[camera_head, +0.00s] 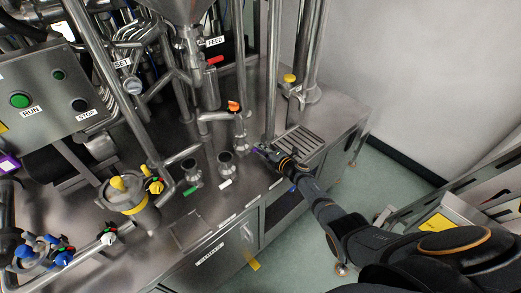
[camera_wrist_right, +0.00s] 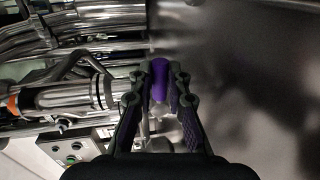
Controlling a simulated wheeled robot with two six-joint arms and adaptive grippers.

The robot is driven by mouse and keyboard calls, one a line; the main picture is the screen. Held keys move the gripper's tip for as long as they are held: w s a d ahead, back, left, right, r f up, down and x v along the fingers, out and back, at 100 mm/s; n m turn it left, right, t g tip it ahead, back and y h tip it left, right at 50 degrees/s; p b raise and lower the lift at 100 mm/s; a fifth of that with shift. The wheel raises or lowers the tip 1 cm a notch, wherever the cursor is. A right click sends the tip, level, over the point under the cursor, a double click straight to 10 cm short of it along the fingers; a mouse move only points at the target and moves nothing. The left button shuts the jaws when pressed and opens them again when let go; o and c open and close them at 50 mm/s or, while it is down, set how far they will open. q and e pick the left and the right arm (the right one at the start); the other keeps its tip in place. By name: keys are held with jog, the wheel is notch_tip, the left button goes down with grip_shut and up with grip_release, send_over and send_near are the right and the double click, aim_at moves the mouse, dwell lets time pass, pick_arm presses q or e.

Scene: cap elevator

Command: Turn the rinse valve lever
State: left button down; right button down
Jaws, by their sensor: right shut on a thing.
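My right gripper (camera_head: 265,150) reaches in from the lower right of the head view to the steel bench top, next to the base of a vertical pipe. A small purple lever (camera_head: 257,149) shows at its fingertips, mostly hidden by them. In the right wrist view the gripper (camera_wrist_right: 161,68) is shut on the purple lever (camera_wrist_right: 159,84), with one finger on each side of it. I can read no label on this lever. The left gripper is not in view.
The control panel (camera_head: 45,95) is at upper left.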

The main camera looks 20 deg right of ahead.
jog(key=c, duration=1.3)
grip_release()
jog(key=v, duration=1.1)
jog(key=shift+s+d, duration=0.15)
jog(key=shift+s, duration=0.25)
jog(key=shift+s+r, duration=0.1)
